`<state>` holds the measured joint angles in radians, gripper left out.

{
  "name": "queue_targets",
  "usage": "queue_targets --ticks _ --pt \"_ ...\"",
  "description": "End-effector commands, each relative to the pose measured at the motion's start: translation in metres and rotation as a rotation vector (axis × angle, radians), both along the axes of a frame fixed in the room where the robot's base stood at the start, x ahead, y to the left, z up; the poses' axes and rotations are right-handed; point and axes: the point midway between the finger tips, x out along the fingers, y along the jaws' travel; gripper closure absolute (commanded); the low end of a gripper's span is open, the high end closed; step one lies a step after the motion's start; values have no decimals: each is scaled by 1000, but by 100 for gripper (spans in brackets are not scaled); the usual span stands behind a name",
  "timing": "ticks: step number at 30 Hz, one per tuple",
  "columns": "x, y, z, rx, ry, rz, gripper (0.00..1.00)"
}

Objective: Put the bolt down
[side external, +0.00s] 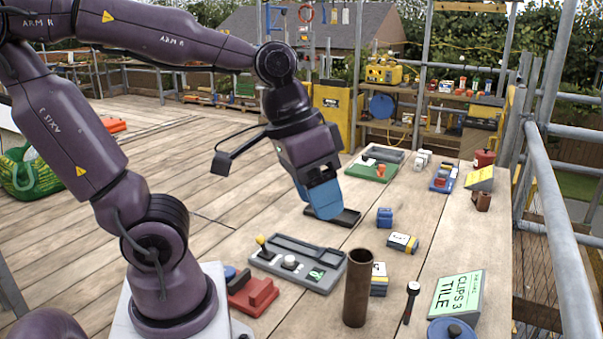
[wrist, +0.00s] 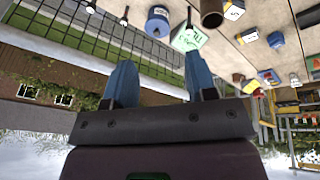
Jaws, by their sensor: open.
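My gripper (side external: 324,208) has blue fingers pointing down over the bench. In the wrist view my gripper (wrist: 159,64) shows its two fingers well apart with nothing between them. In the side view its fingertips are at a small dark tray (side external: 347,218) and hide part of it; I cannot tell if they touch it. No bolt can be made out for certain. A thin dark piece with a pale-banded head (side external: 412,289) lies near the clip sign, but I cannot tell what it is.
Scaffold rails (side external: 560,230) edge the right.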

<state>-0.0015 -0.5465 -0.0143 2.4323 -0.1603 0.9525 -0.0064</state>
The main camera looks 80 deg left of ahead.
Motion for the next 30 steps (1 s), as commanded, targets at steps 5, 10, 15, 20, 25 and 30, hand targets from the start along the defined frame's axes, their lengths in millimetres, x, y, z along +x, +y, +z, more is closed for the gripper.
queue_targets --ticks 5,10,15,20,25,30 --pt "-14 20 16 121 -158 -26 48" --pt "-17 25 19 153 -192 -32 48" --pt "-16 25 19 152 -190 -32 48" --pt "-16 25 19 152 -189 -31 48" --pt "-16 25 19 151 -189 -32 48" --pt "-16 25 19 151 -189 -32 48"
